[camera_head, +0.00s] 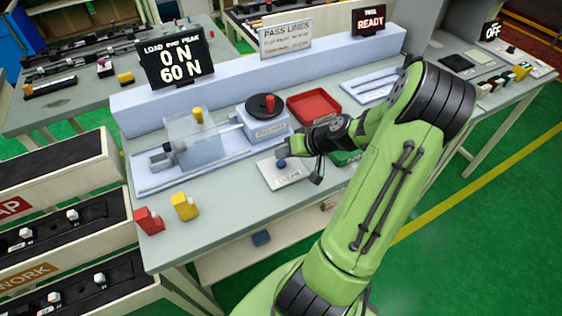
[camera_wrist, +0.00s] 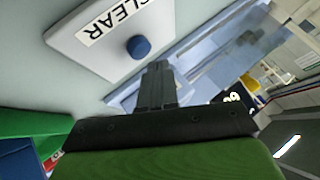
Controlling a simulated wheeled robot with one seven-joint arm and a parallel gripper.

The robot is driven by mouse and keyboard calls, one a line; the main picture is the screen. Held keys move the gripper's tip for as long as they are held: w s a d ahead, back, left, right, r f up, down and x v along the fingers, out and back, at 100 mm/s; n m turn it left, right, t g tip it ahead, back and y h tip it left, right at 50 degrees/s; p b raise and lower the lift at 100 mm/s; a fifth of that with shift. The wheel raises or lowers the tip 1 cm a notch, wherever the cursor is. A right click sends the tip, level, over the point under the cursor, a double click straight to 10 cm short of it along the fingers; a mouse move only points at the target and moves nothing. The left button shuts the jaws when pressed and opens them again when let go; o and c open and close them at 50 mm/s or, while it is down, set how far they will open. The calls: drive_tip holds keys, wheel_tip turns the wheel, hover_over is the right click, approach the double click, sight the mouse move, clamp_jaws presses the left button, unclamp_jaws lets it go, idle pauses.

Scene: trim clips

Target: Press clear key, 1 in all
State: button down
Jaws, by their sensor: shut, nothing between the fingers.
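The clear key is a white plate (camera_head: 268,175) with a "CLEAR" label and a round blue button (camera_head: 282,163), lying on the bench top. In the wrist view the plate (camera_wrist: 110,58) and blue button (camera_wrist: 138,47) show at the upper left. My gripper (camera_head: 287,150) is over the far side of the plate, close to the button. In the wrist view my gripper (camera_wrist: 158,68) is shut and empty, its fingertips just beside the blue button. I cannot tell whether they touch it.
A force display (camera_head: 175,60) reads 0 N over 60 N. A clear-shielded press fixture (camera_head: 190,140) stands left of the key. A red tray (camera_head: 313,104) lies behind my wrist. Yellow (camera_head: 185,206) and red (camera_head: 148,220) blocks sit at the front left. The bench front between them and the key is clear.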

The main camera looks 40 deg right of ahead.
sight(284, 163)
drive_tip(key=shift+f, duration=0.1)
drive_tip(key=shift+f+b, duration=0.35)
drive_tip(key=shift+b, duration=0.05)
drive_tip(key=shift+f+b, duration=0.45)
idle(0.7)
drive_tip(key=shift+r+p, duration=0.75)
drive_tip(key=shift+r, duration=0.15)
wheel_tip(284, 163, up, 5)
drive_tip(key=p, duration=0.4)
drive_tip(key=shift+r, duration=0.1)
idle(0.6)
